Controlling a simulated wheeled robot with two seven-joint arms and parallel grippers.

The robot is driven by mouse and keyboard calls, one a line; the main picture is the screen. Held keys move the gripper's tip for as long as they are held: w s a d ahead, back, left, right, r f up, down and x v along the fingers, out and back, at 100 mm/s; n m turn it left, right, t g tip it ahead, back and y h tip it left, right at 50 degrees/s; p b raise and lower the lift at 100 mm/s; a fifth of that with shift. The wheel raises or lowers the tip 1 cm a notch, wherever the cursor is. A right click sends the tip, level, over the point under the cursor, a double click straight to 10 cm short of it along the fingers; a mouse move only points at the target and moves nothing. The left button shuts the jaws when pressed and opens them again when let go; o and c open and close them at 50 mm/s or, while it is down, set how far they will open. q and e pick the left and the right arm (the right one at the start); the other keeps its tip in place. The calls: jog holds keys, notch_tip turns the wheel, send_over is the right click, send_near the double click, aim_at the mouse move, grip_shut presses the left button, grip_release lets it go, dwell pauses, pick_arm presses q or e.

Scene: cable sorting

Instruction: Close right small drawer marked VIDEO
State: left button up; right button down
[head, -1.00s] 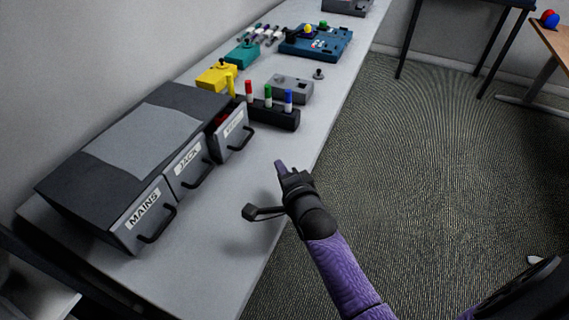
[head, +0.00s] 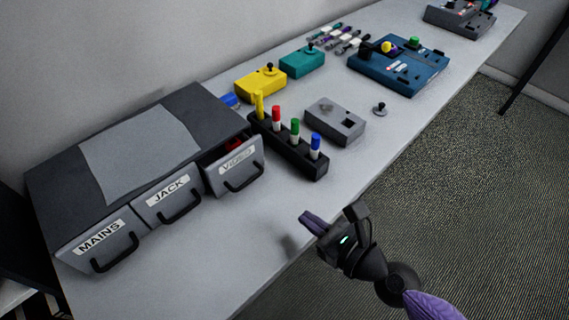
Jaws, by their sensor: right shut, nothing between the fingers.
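The drawer marked VIDEO (head: 236,166) is the right one of three small drawers in a dark grey cabinet (head: 60,190). It stands pulled out a little, and something red shows inside it. Its black handle (head: 244,180) is on the front. The drawers marked JACK (head: 168,196) and MAINS (head: 100,243) sit to its left and look shut. My right gripper (head: 311,222) is shut and empty. It is over the front part of the table, to the right and in front of the VIDEO drawer, apart from its handle. My left gripper is out of view.
A black rack (head: 290,153) with red, green and blue markers stands right of the drawer. Behind are a grey box (head: 336,120), a yellow box (head: 261,84), a teal box (head: 302,61) and a blue panel (head: 398,66). The table front is clear.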

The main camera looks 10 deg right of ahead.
jog(key=shift+a, duration=0.1)
jog(key=x, duration=0.4)
jog(key=shift+a+p, duration=0.35)
jog(key=shift+a, duration=0.05)
jog(key=b, duration=0.2)
send_near(240, 171)
jog(key=w+a+f, duration=0.2)
jog(key=w, duration=0.1)
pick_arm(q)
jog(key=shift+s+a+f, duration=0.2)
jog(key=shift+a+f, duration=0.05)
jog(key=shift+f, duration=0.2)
pick_arm(e)
jog(key=shift+w+a, duration=0.15)
jog(key=w+a, duration=0.2)
jog(key=shift+w+r, duration=0.1)
jog(key=shift+w, duration=0.25)
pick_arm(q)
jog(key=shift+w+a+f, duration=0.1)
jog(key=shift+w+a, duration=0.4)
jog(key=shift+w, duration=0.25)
pick_arm(e)
jog(key=shift+r, duration=0.1)
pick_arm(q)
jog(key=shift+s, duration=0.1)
